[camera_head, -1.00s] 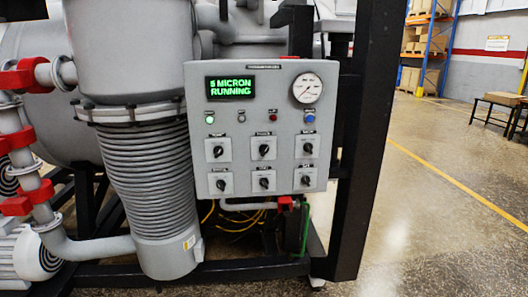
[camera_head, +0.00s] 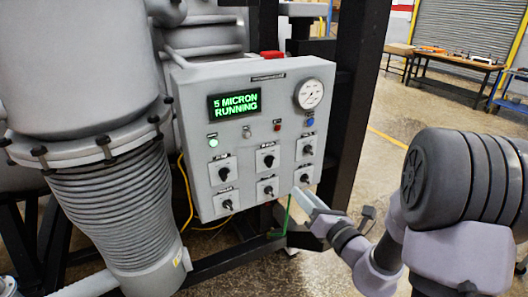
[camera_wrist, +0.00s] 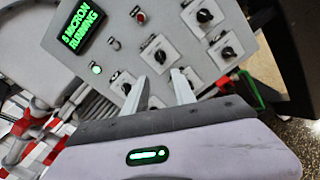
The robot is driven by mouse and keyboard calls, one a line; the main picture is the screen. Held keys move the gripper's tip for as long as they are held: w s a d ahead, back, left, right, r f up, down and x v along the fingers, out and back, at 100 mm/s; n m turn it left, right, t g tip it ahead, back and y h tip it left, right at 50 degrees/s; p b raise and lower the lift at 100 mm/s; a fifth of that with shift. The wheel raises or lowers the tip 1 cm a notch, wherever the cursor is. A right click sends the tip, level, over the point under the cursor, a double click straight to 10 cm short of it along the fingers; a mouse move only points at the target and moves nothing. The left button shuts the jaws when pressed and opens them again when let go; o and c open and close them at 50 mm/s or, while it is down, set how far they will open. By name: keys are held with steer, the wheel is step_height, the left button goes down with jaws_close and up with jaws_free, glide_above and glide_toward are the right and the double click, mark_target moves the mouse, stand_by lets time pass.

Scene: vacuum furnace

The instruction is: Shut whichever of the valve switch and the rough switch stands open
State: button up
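A grey control panel (camera_head: 240,120) carries two rows of black rotary switches. The upper row has a left switch (camera_head: 223,173), a middle switch (camera_head: 267,160) and a right switch (camera_head: 307,150). The lower row has a left switch (camera_head: 228,204), a middle switch (camera_head: 269,190) and a right switch (camera_head: 305,178). Their labels are too small to read, so I cannot tell which are valve and rough, or which stands open. My gripper (camera_head: 303,198) is near the panel's lower right corner. In the wrist view my gripper (camera_wrist: 160,76) is open and empty, its fingers apart.
The display (camera_head: 235,104) reads "5 MICRON RUNNING". A round gauge (camera_head: 309,94) and small lamps sit above the switches. A black frame post (camera_head: 362,90) stands right of the panel, a ribbed grey pump (camera_head: 105,195) at left. Workbenches (camera_head: 455,75) stand far back.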

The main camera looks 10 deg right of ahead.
mark_target(273, 162)
steer(key=b+x, duration=0.1)
steer(key=x, duration=1.5)
steer(key=shift+w+a, duration=0.2)
steer(key=shift+c, duration=0.2)
jaws_close()
